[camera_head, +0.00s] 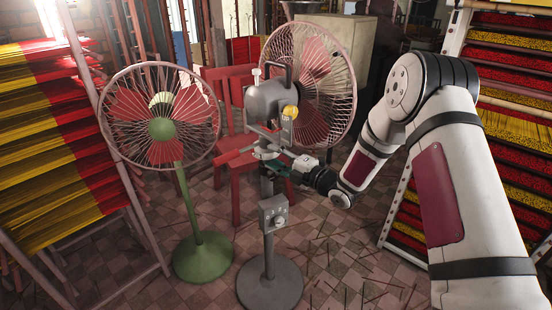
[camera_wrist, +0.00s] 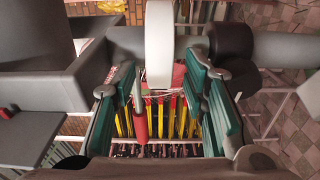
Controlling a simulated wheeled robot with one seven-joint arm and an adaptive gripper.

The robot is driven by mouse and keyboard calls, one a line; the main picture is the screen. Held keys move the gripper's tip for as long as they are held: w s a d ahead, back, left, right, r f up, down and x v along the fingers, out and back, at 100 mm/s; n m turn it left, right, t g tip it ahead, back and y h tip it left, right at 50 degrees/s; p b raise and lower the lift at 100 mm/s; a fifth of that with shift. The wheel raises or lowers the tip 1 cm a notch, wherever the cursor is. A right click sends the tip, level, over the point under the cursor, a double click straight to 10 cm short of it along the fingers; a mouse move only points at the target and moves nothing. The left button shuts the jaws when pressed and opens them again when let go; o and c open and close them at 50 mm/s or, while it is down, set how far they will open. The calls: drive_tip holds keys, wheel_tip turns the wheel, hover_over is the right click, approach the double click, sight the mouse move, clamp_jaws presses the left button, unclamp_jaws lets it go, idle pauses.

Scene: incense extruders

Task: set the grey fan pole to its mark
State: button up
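The grey stand fan has a pole (camera_head: 268,248) rising from a round grey base (camera_head: 270,285), with a control box (camera_head: 273,213) partway up and a grey motor head (camera_head: 268,102) on top. My gripper (camera_head: 271,162) is at the upper pole, just below the head. In the wrist view, the teal-padded fingers (camera_wrist: 163,85) are apart, on either side of a white band (camera_wrist: 160,45) on a grey bar running across the picture. A dark collar (camera_wrist: 230,48) sits right of the band. A rod with a red end (camera_wrist: 141,122) shows between the fingers. I cannot tell whether the fingers touch anything.
A green stand fan (camera_head: 187,235) stands close on the left, and a red chair (camera_head: 232,135) is behind. Racks of red and yellow incense (camera_head: 50,140) line the left and right (camera_head: 505,120) sides. Loose sticks (camera_head: 345,285) lie on the tiled floor.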

sight(284, 124)
clamp_jaws()
wheel_tip(284, 124, up, 12)
drive_tip(key=shift+r+p, duration=0.15)
drive_tip(key=shift+p, duration=1)
unclamp_jaws()
drive_tip(key=shift+d, duration=0.1)
drive_tip(key=v, duration=1.2)
